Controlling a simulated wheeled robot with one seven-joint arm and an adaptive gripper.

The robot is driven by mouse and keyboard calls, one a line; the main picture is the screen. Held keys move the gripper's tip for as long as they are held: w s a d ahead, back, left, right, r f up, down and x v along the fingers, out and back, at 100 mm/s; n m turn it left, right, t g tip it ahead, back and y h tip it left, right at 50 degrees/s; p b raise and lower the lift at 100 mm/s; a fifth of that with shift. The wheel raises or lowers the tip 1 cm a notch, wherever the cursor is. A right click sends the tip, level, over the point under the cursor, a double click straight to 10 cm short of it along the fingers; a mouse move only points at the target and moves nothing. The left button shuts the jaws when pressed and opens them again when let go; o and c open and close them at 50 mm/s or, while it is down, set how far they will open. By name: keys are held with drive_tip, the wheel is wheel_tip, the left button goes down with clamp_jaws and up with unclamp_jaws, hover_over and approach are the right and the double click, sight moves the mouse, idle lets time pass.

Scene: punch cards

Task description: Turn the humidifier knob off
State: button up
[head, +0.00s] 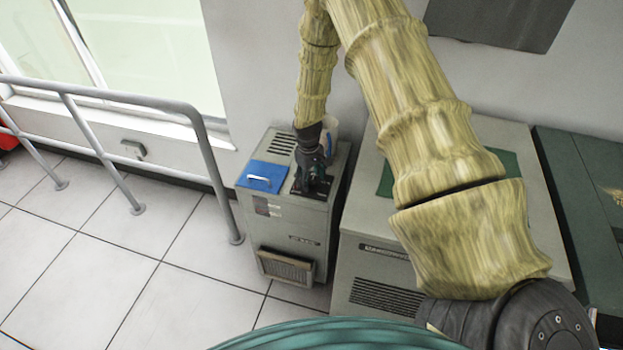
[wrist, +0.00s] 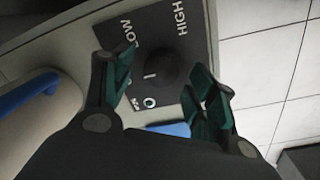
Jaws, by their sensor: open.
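The humidifier (head: 288,215) is a grey box-shaped cabinet on the tiled floor. In the wrist view its round black knob (wrist: 155,70) sits on a dark plate (wrist: 186,50) marked LOW, HIGH and O, with a white line on the knob. My gripper (head: 312,178) is over the plate on top of the humidifier and hides the knob in the head view. In the wrist view my gripper (wrist: 164,88) is open, with one green-padded finger on each side of the knob. I cannot tell whether the fingers touch it.
A blue panel with a light handle (head: 262,176) lies on the humidifier's top, left of my gripper. A pale container with a blue handle (wrist: 35,92) stands beside the plate. A larger grey cabinet (head: 372,255) is close on the right. A metal railing (head: 120,100) runs on the left.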

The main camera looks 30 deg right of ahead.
sight(310, 181)
wheel_tip(310, 181, up, 11)
drive_tip(key=shift+a, duration=0.3)
drive_tip(key=shift+r, duration=0.1)
idle(0.6)
